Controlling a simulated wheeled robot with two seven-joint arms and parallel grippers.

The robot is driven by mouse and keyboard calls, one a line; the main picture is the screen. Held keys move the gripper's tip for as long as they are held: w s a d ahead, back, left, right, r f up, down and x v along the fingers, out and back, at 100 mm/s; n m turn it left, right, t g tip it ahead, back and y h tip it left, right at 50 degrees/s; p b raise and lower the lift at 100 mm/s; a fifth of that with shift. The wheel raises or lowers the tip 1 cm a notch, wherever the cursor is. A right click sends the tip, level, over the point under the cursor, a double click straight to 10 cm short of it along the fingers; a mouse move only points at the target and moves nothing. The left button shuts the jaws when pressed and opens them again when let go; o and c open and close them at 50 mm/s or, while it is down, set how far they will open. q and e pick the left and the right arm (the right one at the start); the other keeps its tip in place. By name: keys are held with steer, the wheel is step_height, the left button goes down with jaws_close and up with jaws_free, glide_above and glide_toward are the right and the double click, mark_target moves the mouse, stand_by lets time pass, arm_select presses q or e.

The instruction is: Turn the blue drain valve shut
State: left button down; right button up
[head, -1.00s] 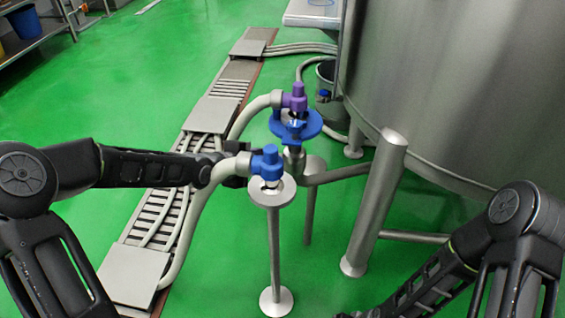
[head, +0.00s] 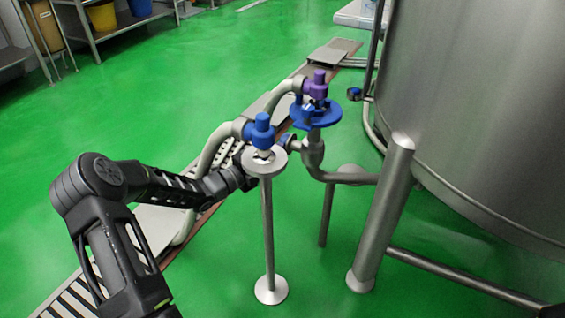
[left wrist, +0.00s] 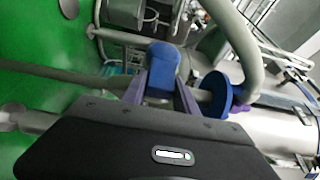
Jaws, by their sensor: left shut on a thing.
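The blue drain valve handle (left wrist: 163,68) is a rounded blue block, seen between my left gripper's fingers (left wrist: 163,92) in the left wrist view. My left gripper is shut on it. In the head view, a small blue part of the handle (head: 287,140) shows beside the steel valve body, below a blue disc. There my left arm comes in from the left, and its fingers are mostly hidden behind the near stand. I cannot tell how far the handle is turned. My right gripper is out of view.
A steel stand (head: 268,230) with a blue-capped hose end (head: 260,130) stands close in front of my left gripper. A purple-capped hose end (head: 316,86) sits over the blue disc (head: 327,116). A large steel tank (head: 480,120) fills the right. Green floor is open at left.

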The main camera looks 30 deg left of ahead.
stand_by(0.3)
arm_select(q)
steer(key=c, duration=1)
jaws_free()
steer(key=shift+w, duration=0.1)
steer(key=shift+o, duration=0.2)
steer(key=shift+s+a+p, duration=0.25)
steer(key=shift+s+p, duration=0.05)
steer(key=shift+s, duration=0.15)
steer(key=p+v, duration=0.2)
steer(key=v, duration=0.4)
steer(key=shift+s, duration=0.4)
steer(key=shift+a+f, duration=0.15)
